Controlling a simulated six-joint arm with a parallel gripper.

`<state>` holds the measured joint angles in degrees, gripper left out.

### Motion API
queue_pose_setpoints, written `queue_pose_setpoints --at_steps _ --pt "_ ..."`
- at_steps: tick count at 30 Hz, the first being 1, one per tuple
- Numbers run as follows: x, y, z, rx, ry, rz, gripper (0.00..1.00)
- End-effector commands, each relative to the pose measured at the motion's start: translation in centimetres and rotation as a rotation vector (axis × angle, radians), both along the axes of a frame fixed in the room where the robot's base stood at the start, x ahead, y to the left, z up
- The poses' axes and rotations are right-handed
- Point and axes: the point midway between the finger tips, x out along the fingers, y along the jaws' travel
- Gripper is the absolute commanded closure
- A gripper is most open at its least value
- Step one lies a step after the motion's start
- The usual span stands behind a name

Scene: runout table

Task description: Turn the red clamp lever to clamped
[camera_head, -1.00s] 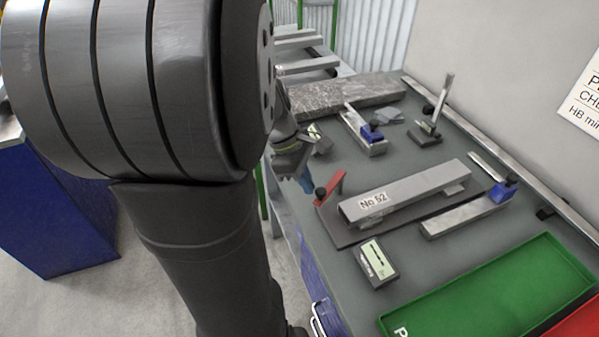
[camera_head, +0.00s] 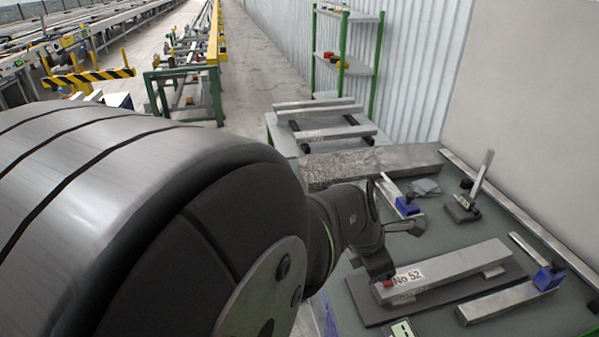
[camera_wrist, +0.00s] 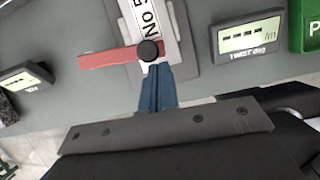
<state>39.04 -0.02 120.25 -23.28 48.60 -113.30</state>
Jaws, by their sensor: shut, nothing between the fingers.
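The red clamp lever (camera_wrist: 105,57) lies crosswise at the end of the grey bar marked No 52 (camera_head: 450,269). In the wrist view it points left from a round black knob (camera_wrist: 150,49). In the head view only a small red piece of it (camera_head: 388,284) shows, the rest hidden by my gripper. My gripper (camera_wrist: 158,70) has its blue fingers together and empty, with their tips right beside the knob. I cannot tell whether they touch it.
A display box (camera_wrist: 248,37) stands right of the lever and another (camera_wrist: 24,80) left of it. A green tray (camera_wrist: 310,25) is at the right edge. In the head view a blue-ended clamp bar (camera_head: 510,300) and a rough stone slab (camera_head: 370,165) lie nearby.

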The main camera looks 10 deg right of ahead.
Motion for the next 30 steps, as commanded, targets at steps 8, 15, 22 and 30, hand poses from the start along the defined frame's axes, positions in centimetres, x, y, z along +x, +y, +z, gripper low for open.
queue_pose_setpoints --at_steps 8,15,22,30 --pt "-0.3 -0.8 0.0 0.0 -0.001 -0.002 1.0" --pt "-0.3 -0.9 0.0 0.0 0.0 -0.001 1.0" --pt "-0.3 -0.9 0.0 0.0 0.0 -0.001 1.0" --pt "-0.6 0.3 0.1 -0.001 0.0 0.002 1.0"
